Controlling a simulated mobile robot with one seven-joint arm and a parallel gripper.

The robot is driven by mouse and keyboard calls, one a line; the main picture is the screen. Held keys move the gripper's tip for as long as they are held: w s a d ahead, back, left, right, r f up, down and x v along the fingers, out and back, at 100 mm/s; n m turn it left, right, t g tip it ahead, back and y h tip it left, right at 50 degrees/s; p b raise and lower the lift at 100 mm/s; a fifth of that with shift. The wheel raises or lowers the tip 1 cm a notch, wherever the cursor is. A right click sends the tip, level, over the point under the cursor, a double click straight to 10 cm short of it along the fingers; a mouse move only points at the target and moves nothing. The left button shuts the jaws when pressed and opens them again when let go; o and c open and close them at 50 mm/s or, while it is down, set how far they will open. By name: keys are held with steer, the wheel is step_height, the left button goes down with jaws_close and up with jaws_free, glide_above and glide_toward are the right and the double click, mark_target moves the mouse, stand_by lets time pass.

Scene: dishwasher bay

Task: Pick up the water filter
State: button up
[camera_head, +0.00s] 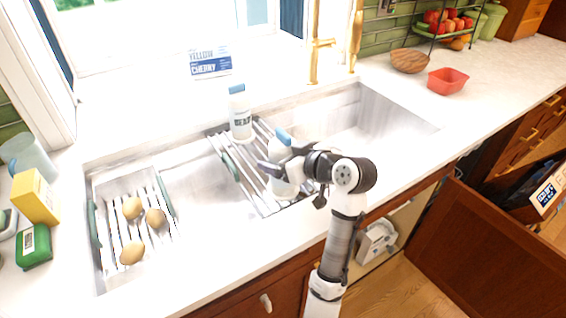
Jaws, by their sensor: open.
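A white item with a blue top (283,187) stands on the metal rack over the sink, partly hidden behind my gripper; it may be the water filter, but I cannot read any label on it. My gripper (268,168) is open, its fingers pointing left. It overlaps this item in the picture, and I cannot tell whether they touch.
The roll-up rack (231,164) spans the sink (190,190). A second rack at left holds several brown eggs (131,208). A yellow box (36,198) and a green item (33,246) stand on the left counter. A gold faucet (316,60) rises behind. A red bowl (447,81) sits right.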

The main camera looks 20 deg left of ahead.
steer(key=shift+a, duration=0.1)
steer(key=shift+c, duration=0.4)
steer(key=c, duration=1.2)
steer(key=shift+c, duration=1)
steer(key=shift+w, duration=0.1)
